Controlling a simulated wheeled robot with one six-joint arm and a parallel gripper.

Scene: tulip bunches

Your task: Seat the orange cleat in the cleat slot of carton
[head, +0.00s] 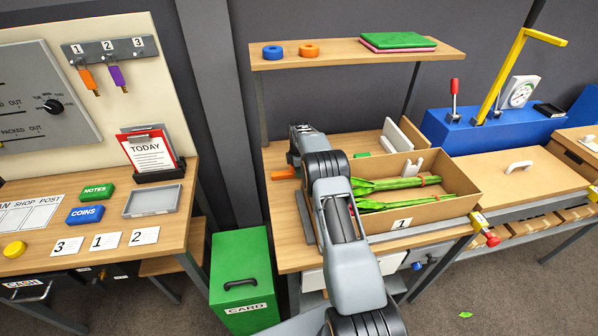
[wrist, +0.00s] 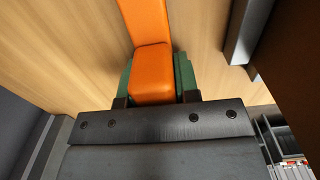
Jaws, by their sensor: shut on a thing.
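The orange cleat (wrist: 148,65) is a smooth bar, held between the green-padded fingers of my gripper (wrist: 153,88) in the wrist view. In the head view the orange cleat (head: 283,173) shows just left of my arm, over the wooden bench; my arm hides the fingers there. The carton (head: 462,207) is an open brown box to the right of my arm, tagged 1. Green tulip bunches (head: 400,184) with orange bands lie in the carton.
A white panel (head: 396,137) stands behind the carton, with a small green piece (head: 361,155) near it. A shelf (head: 350,53) above holds blue and orange rings and folded sheets. A blue machine with a yellow lever (head: 497,80) stands right. Bare bench lies behind my arm.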

